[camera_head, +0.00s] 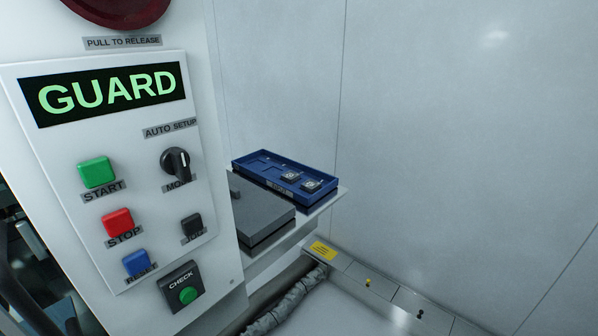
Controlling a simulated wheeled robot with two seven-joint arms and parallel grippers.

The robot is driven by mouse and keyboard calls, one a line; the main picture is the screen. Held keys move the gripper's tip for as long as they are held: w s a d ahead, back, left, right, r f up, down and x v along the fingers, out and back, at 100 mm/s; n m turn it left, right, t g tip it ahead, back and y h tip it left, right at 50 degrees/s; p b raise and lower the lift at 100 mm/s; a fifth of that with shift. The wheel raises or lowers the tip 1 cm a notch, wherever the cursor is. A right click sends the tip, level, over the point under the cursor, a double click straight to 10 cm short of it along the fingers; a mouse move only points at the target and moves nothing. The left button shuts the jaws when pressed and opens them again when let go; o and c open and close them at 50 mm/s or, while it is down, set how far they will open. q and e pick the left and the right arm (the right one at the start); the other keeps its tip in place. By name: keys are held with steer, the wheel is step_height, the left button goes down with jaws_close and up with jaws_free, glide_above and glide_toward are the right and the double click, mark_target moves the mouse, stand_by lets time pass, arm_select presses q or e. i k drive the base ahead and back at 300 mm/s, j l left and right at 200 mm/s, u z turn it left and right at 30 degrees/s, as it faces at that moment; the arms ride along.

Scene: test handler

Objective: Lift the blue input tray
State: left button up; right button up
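The blue input tray (258,174) rests on a light shelf (326,207) to the right of the machine panel. It is a shallow rectangular tray. Two small dark square parts with pale tops, one (290,176) and another (311,185), sit towards its right end. A label is on its front wall, too small to read. No gripper of mine is recognisable in the view.
A grey block (262,213) lies in front of the tray on the shelf. The control panel (140,235), with a lit GUARD display (108,92), buttons and a knob, fills the left. A ribbed cable (290,302) runs below the shelf. Pale walls enclose the right.

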mark_target(265, 167)
steer(key=i+l+u, duration=0.1)
steer(key=l, duration=0.25)
steer(key=i+l+u, duration=0.1)
steer(key=i+l, duration=0.25)
steer(key=l, duration=0.3)
steer(key=i+l+u, duration=0.15)
steer(key=l, duration=0.2)
steer(key=i+l+u, duration=0.1)
steer(key=l, duration=0.25)
steer(key=i+l+u, duration=0.1)
steer(key=l, duration=0.3)
